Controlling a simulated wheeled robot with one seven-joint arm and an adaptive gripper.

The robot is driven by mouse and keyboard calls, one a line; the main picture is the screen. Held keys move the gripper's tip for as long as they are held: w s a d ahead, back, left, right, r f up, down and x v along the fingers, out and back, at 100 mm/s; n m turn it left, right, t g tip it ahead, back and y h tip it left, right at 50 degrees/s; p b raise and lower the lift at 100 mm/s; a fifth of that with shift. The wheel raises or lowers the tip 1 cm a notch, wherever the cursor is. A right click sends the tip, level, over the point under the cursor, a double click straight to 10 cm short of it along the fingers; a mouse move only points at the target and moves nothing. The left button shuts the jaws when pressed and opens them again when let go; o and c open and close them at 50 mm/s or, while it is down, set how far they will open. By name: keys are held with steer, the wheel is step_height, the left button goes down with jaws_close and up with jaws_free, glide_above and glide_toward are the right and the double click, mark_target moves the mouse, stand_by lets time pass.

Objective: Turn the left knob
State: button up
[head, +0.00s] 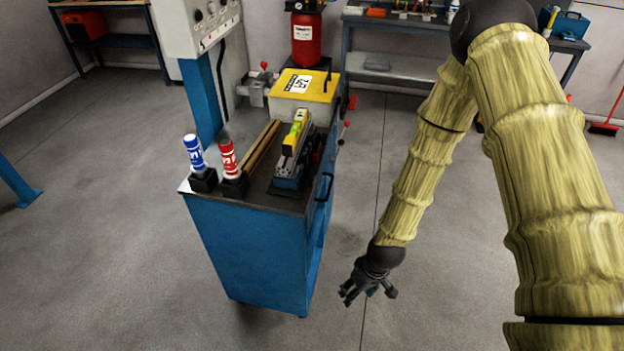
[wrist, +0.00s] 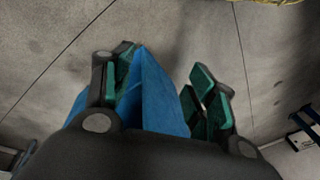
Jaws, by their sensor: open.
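A pale control panel (head: 205,28) stands upright at the top of the head view, left of centre. Two dark round knobs show on its face; the left knob (head: 198,15) is slightly lower in the picture than the right knob (head: 211,8). Their exact settings are too small to read. My gripper (head: 369,296) is open, low over the floor to the right of the blue cabinet, far from the panel. In the wrist view its green-padded fingers (wrist: 165,66) stand apart. A blue pointed shape shows between them; I cannot tell what it is.
The blue cabinet (head: 248,248) stands between my gripper and the panel. On it are a blue-white bottle (head: 194,152), a red-white bottle (head: 228,158), a machine vise (head: 293,150) and a yellow-topped box (head: 304,86). The floor around my gripper looks clear.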

steer(key=w+a+r+n+b, duration=0.25)
steer(key=w+r, duration=0.25)
steer(key=w, duration=0.6)
steer(key=n+y+b, duration=0.2)
steer(key=n+b, duration=0.1)
steer(key=n, duration=0.5)
glide_toward(313, 177)
steer(key=shift+t, duration=0.4)
steer(key=shift+s+p+x, duration=0.15)
steer(key=shift+p+x, duration=0.75)
steer(key=shift+x, duration=1.7)
steer(key=shift+s+p+x, duration=0.1)
steer(key=shift+p+x, duration=0.8)
steer(key=shift+x, duration=1.7)
steer(key=c, duration=1)
